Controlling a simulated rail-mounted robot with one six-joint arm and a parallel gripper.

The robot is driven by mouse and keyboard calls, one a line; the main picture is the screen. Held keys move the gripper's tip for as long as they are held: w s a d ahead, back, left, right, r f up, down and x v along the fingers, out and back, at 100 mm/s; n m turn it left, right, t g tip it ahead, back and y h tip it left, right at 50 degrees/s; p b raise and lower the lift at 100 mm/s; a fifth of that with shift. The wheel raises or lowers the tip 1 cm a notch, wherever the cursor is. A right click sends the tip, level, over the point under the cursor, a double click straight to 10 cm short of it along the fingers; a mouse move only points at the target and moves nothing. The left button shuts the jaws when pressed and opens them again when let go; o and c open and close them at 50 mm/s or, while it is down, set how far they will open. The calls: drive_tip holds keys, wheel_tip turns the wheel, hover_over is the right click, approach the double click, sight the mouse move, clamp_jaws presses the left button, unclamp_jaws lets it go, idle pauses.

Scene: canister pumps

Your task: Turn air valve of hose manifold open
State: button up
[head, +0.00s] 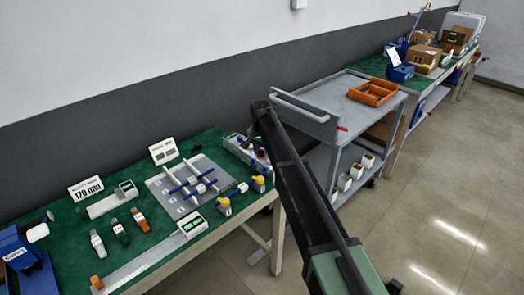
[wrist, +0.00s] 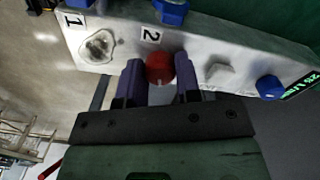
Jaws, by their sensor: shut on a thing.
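The hose manifold (wrist: 110,25) is a pale grey box with labels 1 and 2, several blue knobs and a green-lit display (wrist: 302,86). In the head view the manifold (head: 236,148) sits at the right end of the green bench, partly hidden by my arm. A red round knob (wrist: 160,68) is on its face below label 2. My gripper (wrist: 160,82) has its two dark purple fingers on either side of this knob, shut on it. In the head view my arm hides the gripper's fingertips. I cannot read which way the knob is turned.
The green bench (head: 70,240) holds a grey plate (head: 155,190) with blue-handled pieces, several small canisters, yellow-topped pieces and a sign (head: 87,189). A grey cart (head: 350,105) with an orange tray (head: 372,92) stands behind my arm. The floor at the right is clear.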

sight(262, 150)
drive_tip(key=shift+m, duration=1.2)
drive_tip(key=o, duration=0.9)
wheel_tip(262, 150, up, 11)
drive_tip(key=p, duration=1.1)
drive_tip(key=shift+w+a, duration=0.1)
drive_tip(key=shift+f, duration=0.15)
